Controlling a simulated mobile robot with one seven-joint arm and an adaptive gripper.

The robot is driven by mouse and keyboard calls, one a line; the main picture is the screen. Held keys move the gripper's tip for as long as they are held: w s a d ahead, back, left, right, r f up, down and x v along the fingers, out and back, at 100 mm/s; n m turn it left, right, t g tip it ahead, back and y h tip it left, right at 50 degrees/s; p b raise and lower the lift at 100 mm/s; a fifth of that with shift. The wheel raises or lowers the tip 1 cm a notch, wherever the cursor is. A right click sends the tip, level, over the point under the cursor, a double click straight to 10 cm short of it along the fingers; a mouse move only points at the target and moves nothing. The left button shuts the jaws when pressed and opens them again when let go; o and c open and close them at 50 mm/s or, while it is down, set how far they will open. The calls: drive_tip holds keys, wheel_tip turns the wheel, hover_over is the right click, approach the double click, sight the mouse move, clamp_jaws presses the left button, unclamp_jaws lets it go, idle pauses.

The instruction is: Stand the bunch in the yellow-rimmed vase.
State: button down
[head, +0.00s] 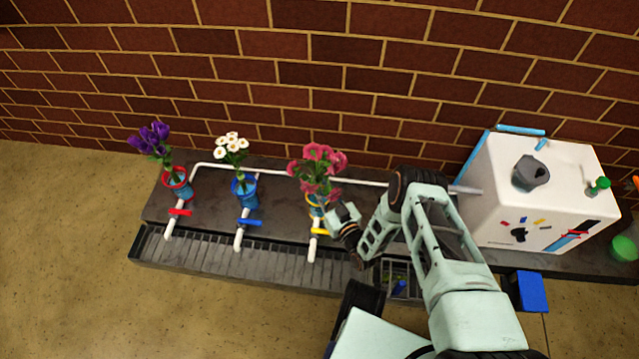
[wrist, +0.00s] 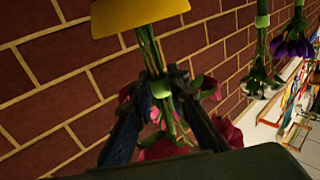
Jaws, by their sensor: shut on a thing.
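The pink bunch (head: 318,160) stands upright over the yellow-rimmed vase (head: 314,200) at the right end of the row. My gripper (head: 332,208) is beside it on the right, partly covering the vase. The wrist view is upside down. There my gripper (wrist: 163,100) is shut on the stems of the pink bunch (wrist: 168,148), near the pale green band and below the blooms. The stems run to the yellow rim (wrist: 140,14), and their ends are hidden behind it. I cannot tell how deep they go.
A red vase (head: 178,184) with purple flowers and a blue vase (head: 244,190) with white flowers stand to the left. Taps, including a yellow handle (head: 320,232), are in front of the vases. A white cabinet (head: 530,190) is at right; a brick wall (head: 300,80) rises behind.

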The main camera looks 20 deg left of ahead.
drive_tip(key=shift+f, duration=0.55)
idle(0.5)
drive_tip(key=c, duration=1.8)
unclamp_jaws()
drive_tip(key=shift+o, duration=0.2)
drive_tip(key=shift+f, duration=0.1)
drive_tip(key=shift+d, duration=0.1)
